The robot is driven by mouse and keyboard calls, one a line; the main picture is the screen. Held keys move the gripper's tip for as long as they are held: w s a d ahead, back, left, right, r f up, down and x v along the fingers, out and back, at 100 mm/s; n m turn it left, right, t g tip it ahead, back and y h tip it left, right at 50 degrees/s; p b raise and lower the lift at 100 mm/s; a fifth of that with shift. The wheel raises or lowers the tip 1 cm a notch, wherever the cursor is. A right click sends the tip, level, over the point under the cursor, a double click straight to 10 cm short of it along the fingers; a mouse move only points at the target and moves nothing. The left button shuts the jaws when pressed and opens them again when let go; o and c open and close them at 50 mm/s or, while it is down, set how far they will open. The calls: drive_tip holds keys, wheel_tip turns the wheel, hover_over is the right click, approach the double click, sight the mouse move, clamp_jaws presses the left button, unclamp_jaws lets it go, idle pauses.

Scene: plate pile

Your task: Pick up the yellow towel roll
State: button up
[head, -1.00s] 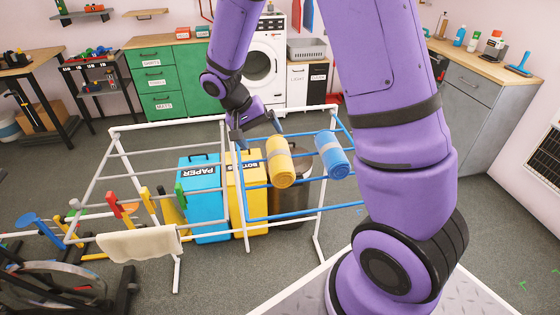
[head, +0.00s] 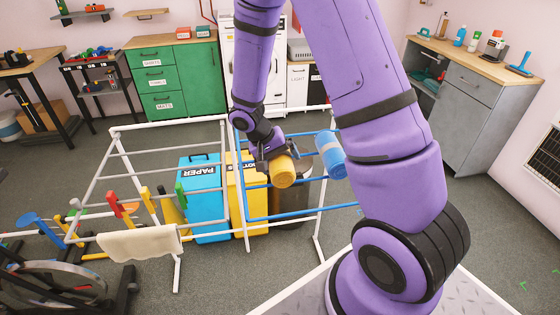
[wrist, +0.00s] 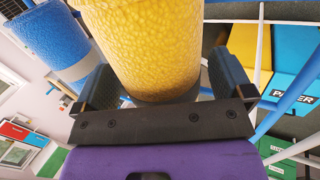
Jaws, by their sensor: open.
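The yellow towel roll (head: 284,173) rests on the blue rails of the drying rack, with its near end facing me in the head view. In the wrist view the yellow roll (wrist: 150,45) fills the upper middle, between the two black fingers. My gripper (head: 273,155) is over the far part of the roll in the head view and hides it. The fingers of my gripper (wrist: 160,85) are open, one on each side of the roll; whether they touch it I cannot tell.
A blue towel roll (head: 330,155) with a pale band lies just right of the yellow one, close to my gripper. The white rack frame (head: 170,122) surrounds them. A cream cloth (head: 140,244) hangs at the front left. Blue (head: 200,215) and yellow bins (head: 250,220) stand beneath.

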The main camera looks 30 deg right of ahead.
drive_tip(key=c, duration=1.1)
drive_tip(key=shift+r, duration=0.1)
